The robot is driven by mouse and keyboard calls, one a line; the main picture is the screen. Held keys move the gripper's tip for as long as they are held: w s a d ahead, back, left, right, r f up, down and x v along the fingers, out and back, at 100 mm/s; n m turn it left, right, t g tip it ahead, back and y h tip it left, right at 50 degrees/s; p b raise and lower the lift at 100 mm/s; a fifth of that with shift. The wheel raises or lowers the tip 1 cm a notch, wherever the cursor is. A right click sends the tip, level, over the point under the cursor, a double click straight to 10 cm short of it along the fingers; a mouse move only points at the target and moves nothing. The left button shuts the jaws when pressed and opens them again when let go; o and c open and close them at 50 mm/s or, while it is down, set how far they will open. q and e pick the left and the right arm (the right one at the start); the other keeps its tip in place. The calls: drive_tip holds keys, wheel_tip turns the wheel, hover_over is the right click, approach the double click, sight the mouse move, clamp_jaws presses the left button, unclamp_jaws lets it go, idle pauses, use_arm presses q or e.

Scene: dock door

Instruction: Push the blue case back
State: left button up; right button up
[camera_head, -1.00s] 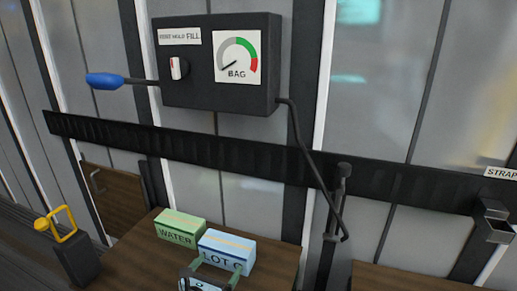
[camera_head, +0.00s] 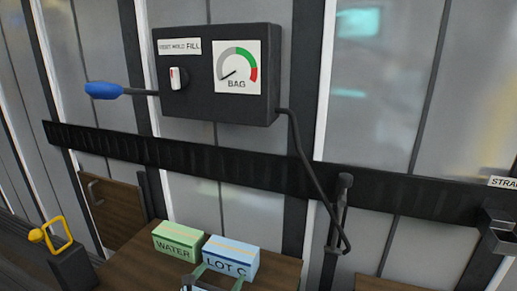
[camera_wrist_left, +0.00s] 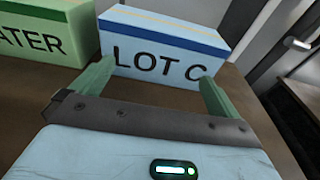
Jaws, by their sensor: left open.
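The blue case (camera_head: 231,257), a light blue box marked LOT C, stands upright on a brown wooden top (camera_head: 130,262), to the right of the green WATER box (camera_head: 178,242). My left gripper (camera_head: 222,272) is on the near side of the case, low in the head view. In the left wrist view its two green fingers (camera_wrist_left: 156,75) are spread and empty. They point at the lettered front of the case (camera_wrist_left: 160,60), with their tips at or very near it; contact is hard to tell. My right gripper is not in view.
A dark control box with a BAG gauge (camera_head: 237,67) and blue-ended lever (camera_head: 104,90) hangs above a black rail (camera_head: 270,170). A dark block with a yellow handle (camera_head: 70,262) is at left. A dark post (camera_head: 338,215) stands right of the case.

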use_arm(q)
drive_tip(key=shift+f+p+v, duration=0.25)
drive_tip(key=shift+p+v, duration=0.2)
drive_tip(key=shift+v, duration=1.05)
drive_tip(key=shift+f+p+v, duration=0.2)
drive_tip(key=shift+p+v, duration=0.2)
drive_tip(key=shift+v, duration=1.1)
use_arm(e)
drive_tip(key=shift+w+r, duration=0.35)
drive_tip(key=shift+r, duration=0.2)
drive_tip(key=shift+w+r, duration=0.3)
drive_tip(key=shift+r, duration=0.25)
